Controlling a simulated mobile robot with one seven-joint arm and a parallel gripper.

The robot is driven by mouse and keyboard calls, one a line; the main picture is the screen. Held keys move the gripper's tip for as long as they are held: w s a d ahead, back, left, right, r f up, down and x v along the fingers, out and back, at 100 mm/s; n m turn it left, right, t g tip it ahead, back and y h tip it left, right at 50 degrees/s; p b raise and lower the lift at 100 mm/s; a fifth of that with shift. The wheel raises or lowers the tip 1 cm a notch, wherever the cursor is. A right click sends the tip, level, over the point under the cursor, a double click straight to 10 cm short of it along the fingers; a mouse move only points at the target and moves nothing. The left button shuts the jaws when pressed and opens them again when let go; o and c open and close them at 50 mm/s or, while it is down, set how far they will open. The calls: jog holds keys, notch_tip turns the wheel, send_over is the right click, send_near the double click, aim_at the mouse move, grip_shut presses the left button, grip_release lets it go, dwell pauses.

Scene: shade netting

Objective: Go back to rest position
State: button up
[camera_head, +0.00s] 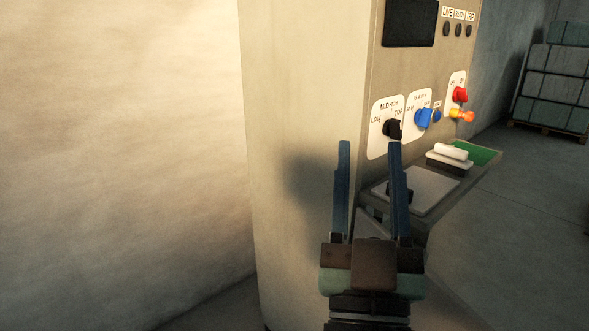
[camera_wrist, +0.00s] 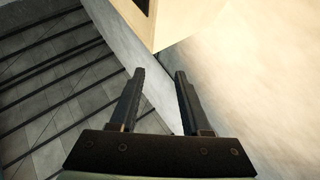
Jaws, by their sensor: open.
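My gripper (camera_head: 369,148) is open and empty, its two blue fingers pointing up in front of the cabinet's left part in the head view. In the wrist view my gripper (camera_wrist: 158,75) also shows with its dark fingers apart and nothing between them. The beige control cabinet (camera_head: 310,60) stands just beyond it. On the cabinet's panel are a black knob (camera_head: 392,128), a blue knob (camera_head: 423,118) and a red knob (camera_head: 460,95) with an orange part (camera_head: 462,115) below it. The right finger overlaps the sloping shelf in the picture.
The sloping shelf (camera_head: 480,172) juts from the cabinet, bearing a pale plate (camera_head: 428,192), a white cylinder (camera_head: 451,151) and a green patch (camera_head: 480,154). A pale wall (camera_head: 120,130) fills the left. Stacked blocks (camera_head: 555,85) stand on a pallet at back right. Floor (camera_head: 535,230) at right is clear.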

jog(key=s+a+r+t+y, duration=0.1)
jog(key=s+a+r, duration=0.2)
jog(key=r, duration=0.3)
jog(key=s+a+r+n+t+y+p, duration=0.1)
jog(key=s+a+r+y, duration=0.15)
jog(key=r, duration=0.35)
jog(key=s+a+r+t+y, duration=0.1)
jog(key=s+a+r, duration=0.15)
jog(key=r, duration=0.35)
notch_tip(320, 180, up, 13)
jog(key=p, duration=1.4)
jog(key=shift+w+a, duration=0.2)
jog(key=shift+w, duration=0.1)
